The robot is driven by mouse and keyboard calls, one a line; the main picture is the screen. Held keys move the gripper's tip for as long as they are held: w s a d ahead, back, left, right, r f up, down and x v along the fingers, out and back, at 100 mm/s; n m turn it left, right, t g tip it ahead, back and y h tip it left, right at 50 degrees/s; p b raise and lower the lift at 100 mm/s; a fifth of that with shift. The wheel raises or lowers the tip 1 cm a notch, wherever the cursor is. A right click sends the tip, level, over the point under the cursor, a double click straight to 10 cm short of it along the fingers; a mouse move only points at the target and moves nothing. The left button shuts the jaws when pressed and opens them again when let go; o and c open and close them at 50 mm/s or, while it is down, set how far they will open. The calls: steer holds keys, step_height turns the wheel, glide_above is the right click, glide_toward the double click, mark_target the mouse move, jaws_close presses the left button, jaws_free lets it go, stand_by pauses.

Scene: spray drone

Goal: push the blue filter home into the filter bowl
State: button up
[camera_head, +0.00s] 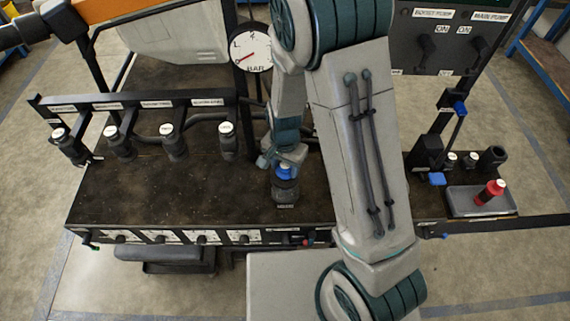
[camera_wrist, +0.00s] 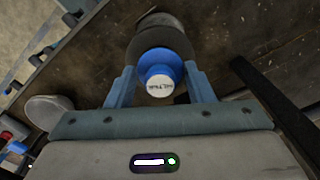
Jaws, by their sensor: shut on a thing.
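The blue filter (camera_head: 284,171) is upright at the mouth of the dark filter bowl (camera_head: 286,192), near the front edge of the bench, left of my arm. In the wrist view the blue filter (camera_wrist: 167,68) has a white labelled end facing the camera, and the dark bowl (camera_wrist: 158,32) lies just beyond it. My gripper (camera_head: 277,160) is over the bowl. In the wrist view its two fingers (camera_wrist: 160,80) stand on either side of the filter, shut on it. The filter's lower part is hidden inside the bowl, so its exact depth cannot be told.
Several capped black nozzles (camera_head: 175,143) hang along a rail at the left. A round pressure gauge (camera_head: 250,47) stands behind. A grey tray (camera_head: 466,208) holding a red-bodied filter (camera_head: 491,191) is at the right. The bench top (camera_head: 130,195) left of the bowl is clear.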

steer(key=shift+f+b, duration=0.5)
steer(key=shift+f, duration=0.2)
steer(key=o, duration=1.4)
steer(key=shift+c, duration=0.2)
steer(key=shift+r, duration=0.1)
step_height(320, 180, up, 14)
steer(key=shift+p, duration=0.3)
steer(key=s+d+r+n+t, duration=0.3)
steer(key=s+d+r+n, duration=0.3)
steer(key=s+d+r, duration=0.5)
steer(key=shift+s+d, duration=0.6)
steer(key=shift+d, duration=0.05)
